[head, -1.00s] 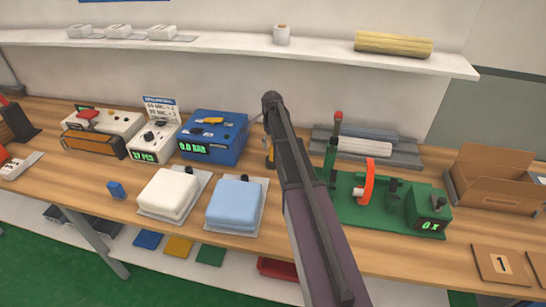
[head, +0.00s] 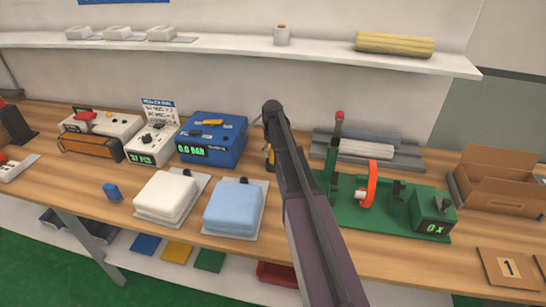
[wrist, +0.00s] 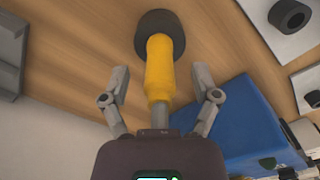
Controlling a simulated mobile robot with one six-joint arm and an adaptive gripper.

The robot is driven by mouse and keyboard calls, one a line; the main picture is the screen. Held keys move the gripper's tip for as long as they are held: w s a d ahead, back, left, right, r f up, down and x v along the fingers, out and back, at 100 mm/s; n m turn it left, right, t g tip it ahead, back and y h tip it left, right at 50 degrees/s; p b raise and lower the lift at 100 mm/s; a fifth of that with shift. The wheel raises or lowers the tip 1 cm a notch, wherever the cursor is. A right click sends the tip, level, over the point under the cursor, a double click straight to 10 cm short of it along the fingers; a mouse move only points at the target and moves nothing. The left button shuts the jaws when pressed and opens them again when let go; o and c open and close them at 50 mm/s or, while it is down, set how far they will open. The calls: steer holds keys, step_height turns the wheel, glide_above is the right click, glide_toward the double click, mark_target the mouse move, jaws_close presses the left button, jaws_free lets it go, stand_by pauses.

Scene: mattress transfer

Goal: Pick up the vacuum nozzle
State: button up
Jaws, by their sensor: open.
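The vacuum nozzle (wrist: 159,75) has a yellow handle and a wide dark round end, and it stands out clearly in the wrist view. In the head view only a sliver of the nozzle (head: 268,155) shows beside my arm, between the blue pump box and the green fixture. My gripper (wrist: 161,88) is open, with one finger on each side of the yellow handle. A gap shows between each finger and the handle. In the head view my arm hides the gripper.
The blue box (head: 212,139) with a 0.0 BAR display stands close to the left of the nozzle. White (head: 166,195) and blue (head: 233,207) pads lie in front. A green fixture (head: 385,215) is on the right. A shelf (head: 230,45) runs above the bench.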

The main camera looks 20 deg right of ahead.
jaws_close()
steer(key=shift+r, duration=0.2)
stand_by(0.3)
step_height(320, 180, up, 4)
steer(key=p, duration=0.4)
steer(key=shift+f, duration=0.2)
steer(key=s+a+r+p, duration=0.1)
steer(key=s+a, duration=0.3)
steer(key=s, duration=1.1)
steer(key=shift+s, duration=0.2)
steer(key=shift+a, duration=0.1)
steer(key=shift+s, duration=0.15)
